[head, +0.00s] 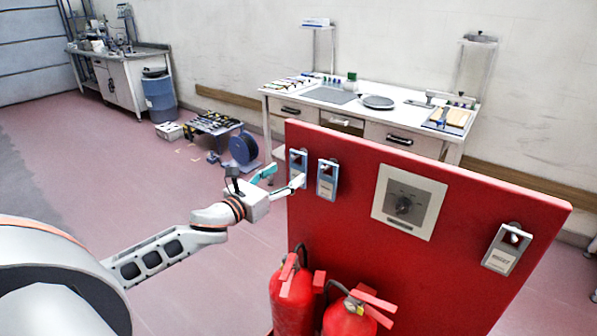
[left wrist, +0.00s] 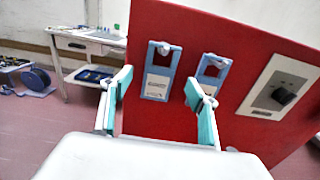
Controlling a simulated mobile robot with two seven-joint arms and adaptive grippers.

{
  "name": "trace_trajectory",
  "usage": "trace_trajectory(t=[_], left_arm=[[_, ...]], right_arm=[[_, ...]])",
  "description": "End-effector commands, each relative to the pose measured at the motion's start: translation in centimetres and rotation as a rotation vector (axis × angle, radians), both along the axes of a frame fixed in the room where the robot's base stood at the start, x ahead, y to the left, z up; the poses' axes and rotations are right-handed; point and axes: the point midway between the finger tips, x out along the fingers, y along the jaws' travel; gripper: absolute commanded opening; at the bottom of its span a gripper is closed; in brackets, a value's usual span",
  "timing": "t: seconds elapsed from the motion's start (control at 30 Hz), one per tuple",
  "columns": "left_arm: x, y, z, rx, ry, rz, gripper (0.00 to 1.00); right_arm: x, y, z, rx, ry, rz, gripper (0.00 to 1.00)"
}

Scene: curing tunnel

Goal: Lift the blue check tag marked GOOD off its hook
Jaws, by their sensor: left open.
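Two blue check tags hang on hooks on the red panel (head: 440,225). The left blue tag (head: 298,160) is partly behind my gripper's finger in the head view; the right blue tag (head: 327,181) hangs beside it. Their label words are too small to read, so I cannot tell which says GOOD. In the left wrist view the left tag (left wrist: 158,84) shows between the fingers, and the right tag (left wrist: 211,75) is partly behind the right finger. My left gripper (head: 284,178) is open and empty, in front of the left tag. My right gripper is not in view.
A knob plate (head: 408,201) and a grey tag (head: 507,249) are farther right on the panel. Two red fire extinguishers (head: 294,300) stand below the tags. A workbench (head: 375,105) stands behind the panel.

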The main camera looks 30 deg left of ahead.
Motion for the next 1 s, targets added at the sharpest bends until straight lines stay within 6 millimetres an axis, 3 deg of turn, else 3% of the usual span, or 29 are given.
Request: trace_trajectory(t=[0.3,0.63,0.77,0.8,1.0], left_arm=[[3.8,-0.3,0.2,-0.003,-0.001,0.001,0.60],[4.2,-0.3,0.0,-0.003,0.001,0.000,0.60],[4.2,-0.3,0.0,-0.003,0.001,0.000,0.29],[4.2,-0.3,0.0,-0.003,0.001,0.000,0.25],[4.2,-0.3,0.1,-0.002,0.001,0.000,0.25]], right_arm=[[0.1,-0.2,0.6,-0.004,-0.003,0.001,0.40],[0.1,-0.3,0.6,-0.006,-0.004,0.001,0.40],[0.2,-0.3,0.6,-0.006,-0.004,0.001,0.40],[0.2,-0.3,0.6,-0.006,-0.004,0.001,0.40],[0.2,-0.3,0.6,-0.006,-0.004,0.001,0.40]])
